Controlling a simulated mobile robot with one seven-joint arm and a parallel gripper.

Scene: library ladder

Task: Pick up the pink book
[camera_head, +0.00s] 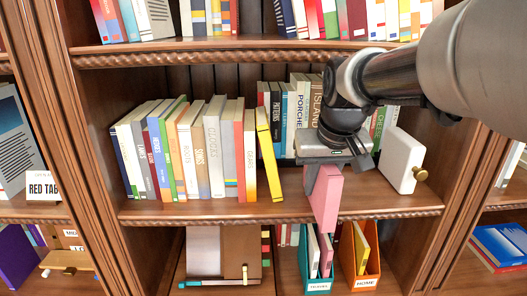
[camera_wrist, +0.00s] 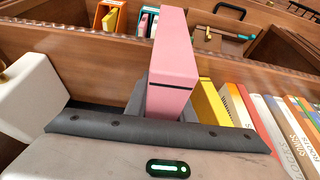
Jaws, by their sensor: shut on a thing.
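The pink book (camera_head: 326,198) is held upright by my gripper (camera_head: 322,172) in front of the middle shelf, its lower end hanging past the shelf's front edge. In the wrist view the pink book (camera_wrist: 173,65) stands out from between the grey fingers (camera_wrist: 160,108), its pink cover and spine facing the camera. The fingers are shut on it. Part of the book inside the grip is hidden.
A leaning yellow book (camera_head: 268,155) ends the row of books on the left. A white bookend (camera_head: 401,160) with a brass knob stands to the right. Below are a teal file box (camera_head: 316,272) and an orange file box (camera_head: 362,268). The shelf front edge (camera_head: 230,217) is close to the book.

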